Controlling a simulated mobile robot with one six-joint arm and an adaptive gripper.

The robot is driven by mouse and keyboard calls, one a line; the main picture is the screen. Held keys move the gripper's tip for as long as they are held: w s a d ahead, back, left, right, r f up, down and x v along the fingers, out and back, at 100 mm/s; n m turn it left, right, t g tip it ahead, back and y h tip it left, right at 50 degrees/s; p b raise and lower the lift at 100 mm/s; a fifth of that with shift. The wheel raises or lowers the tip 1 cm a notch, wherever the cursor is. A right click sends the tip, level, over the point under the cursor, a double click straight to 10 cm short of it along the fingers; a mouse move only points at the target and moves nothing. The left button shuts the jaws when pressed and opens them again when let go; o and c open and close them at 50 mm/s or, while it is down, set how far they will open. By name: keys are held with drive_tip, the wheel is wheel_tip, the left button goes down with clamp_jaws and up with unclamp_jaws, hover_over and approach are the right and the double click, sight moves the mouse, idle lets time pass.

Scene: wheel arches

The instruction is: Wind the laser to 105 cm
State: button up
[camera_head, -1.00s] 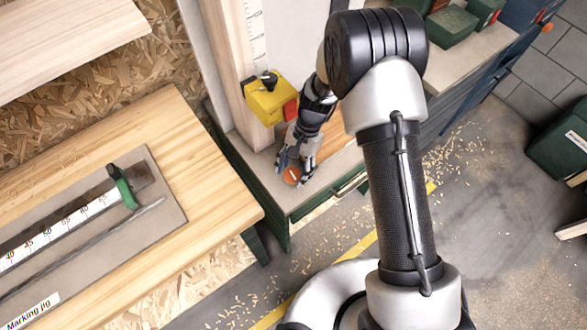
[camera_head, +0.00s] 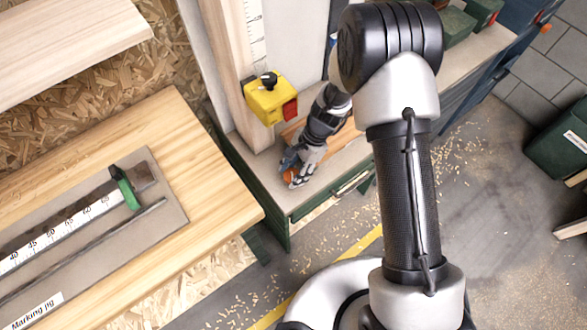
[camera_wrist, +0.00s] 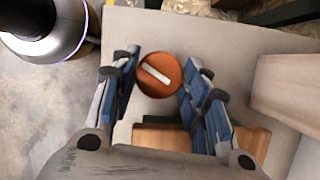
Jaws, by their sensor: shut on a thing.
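The yellow laser box (camera_head: 266,101), with a black knob on top and a red part on its right side, sits against a wooden post (camera_head: 228,60). A white scale (camera_head: 255,35) runs up the post above it; its figures are too small to read surely. An orange round knob (camera_wrist: 158,76) with a white bar on its face is between my fingers in the wrist view; the bar lies slanted. In the head view the orange knob (camera_head: 289,174) is partly hidden by my fingers. My gripper (camera_head: 293,171) is shut on it, below and right of the laser box.
The wooden bench (camera_head: 215,195) at left holds a marking jig (camera_head: 172,205) with a ruler and a green clamp (camera_head: 124,187). A low grey-topped cabinet (camera_head: 335,180) lies under my gripper. Wood shavings litter the floor. Green bins (camera_head: 556,150) stand at right.

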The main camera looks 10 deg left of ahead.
drive_tip(key=o, duration=1.1)
drive_tip(key=shift+r, duration=0.1)
drive_tip(key=v, duration=1.2)
drive_tip(key=shift+d, duration=0.1)
